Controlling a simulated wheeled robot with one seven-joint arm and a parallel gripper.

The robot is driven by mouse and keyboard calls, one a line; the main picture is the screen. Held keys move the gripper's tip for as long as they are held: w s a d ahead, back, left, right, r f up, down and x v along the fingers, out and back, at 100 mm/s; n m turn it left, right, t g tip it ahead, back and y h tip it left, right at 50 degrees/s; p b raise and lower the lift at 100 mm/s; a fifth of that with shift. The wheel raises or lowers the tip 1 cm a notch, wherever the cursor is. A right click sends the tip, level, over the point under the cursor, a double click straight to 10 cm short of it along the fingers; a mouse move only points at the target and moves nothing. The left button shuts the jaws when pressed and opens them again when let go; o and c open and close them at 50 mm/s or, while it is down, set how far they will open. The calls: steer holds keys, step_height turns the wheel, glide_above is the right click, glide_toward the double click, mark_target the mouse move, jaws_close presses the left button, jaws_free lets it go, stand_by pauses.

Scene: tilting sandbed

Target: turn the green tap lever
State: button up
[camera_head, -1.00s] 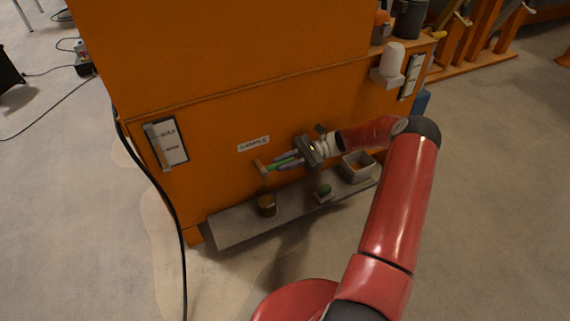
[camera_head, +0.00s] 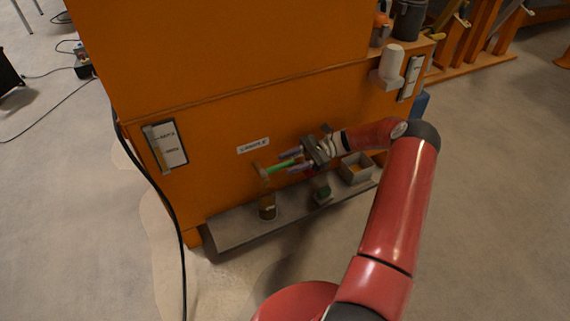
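The green tap lever (camera_head: 282,167) sticks out to the right from the brown tap (camera_head: 260,169) low on the orange cabinet front. My gripper (camera_head: 293,162) is open, with one purple finger above the lever and one below it. The lever's right end lies between or just in front of the fingers, and I cannot tell whether they touch it. A brownish jar (camera_head: 267,207) stands on the shelf under the tap. A thin yellowish streak shows between tap and jar.
A grey shelf (camera_head: 238,228) runs along the cabinet (camera_head: 215,125). It also holds a small green-topped object (camera_head: 322,191) and a grey open box (camera_head: 356,178). A "SAMPLE" label is above the tap. A white cup-like thing (camera_head: 391,61) is mounted at upper right.

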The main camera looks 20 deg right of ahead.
steer(key=d, duration=0.5)
steer(key=shift+w+d, duration=0.2)
steer(key=shift+w, duration=0.2)
steer(key=shift+s, duration=0.1)
